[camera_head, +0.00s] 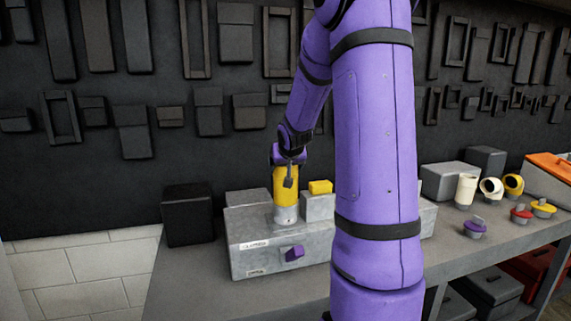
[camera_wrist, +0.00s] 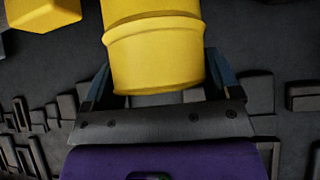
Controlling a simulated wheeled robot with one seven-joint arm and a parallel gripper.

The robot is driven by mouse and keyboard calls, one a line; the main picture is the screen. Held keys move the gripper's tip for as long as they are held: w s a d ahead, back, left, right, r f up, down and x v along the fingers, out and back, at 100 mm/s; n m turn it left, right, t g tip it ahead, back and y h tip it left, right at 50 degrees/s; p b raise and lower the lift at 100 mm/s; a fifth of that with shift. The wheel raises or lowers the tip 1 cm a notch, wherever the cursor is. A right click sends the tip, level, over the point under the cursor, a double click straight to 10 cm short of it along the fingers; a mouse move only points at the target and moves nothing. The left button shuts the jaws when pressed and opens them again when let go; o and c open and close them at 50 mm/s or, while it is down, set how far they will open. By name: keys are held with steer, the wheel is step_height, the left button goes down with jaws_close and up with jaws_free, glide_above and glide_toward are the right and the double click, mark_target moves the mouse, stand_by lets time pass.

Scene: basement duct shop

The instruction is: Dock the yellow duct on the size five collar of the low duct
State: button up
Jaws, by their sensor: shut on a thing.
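The yellow duct (camera_head: 281,186) stands upright in the head view, its lower end meeting the top of a silver collar (camera_head: 286,214) on the grey metal duct box (camera_head: 262,238). I cannot tell whether it is seated on the collar or just above it. My gripper (camera_head: 289,172) is shut on the duct near its upper end. In the wrist view the yellow duct (camera_wrist: 155,55) lies between my two fingers (camera_wrist: 158,80). The box has white labels too small to read surely, so the collar's size cannot be told.
A yellow block (camera_head: 320,187) sits right of the collar and a purple knob (camera_head: 294,253) is on the box front. A black box (camera_head: 188,215) stands left. My arm hides the box's right part. Cream and yellow elbows (camera_head: 491,188) and colored caps (camera_head: 521,214) stand at right.

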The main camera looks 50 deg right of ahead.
steer(key=o, duration=1)
steer(key=shift+f, duration=0.1)
steer(key=shift+s+a+r, duration=0.2)
steer(key=shift+s+r, duration=0.15)
steer(key=shift+r, duration=0.1)
steer(key=shift+v, duration=4.95)
steer(key=shift+w+a, duration=0.1)
steer(key=shift+a, duration=0.05)
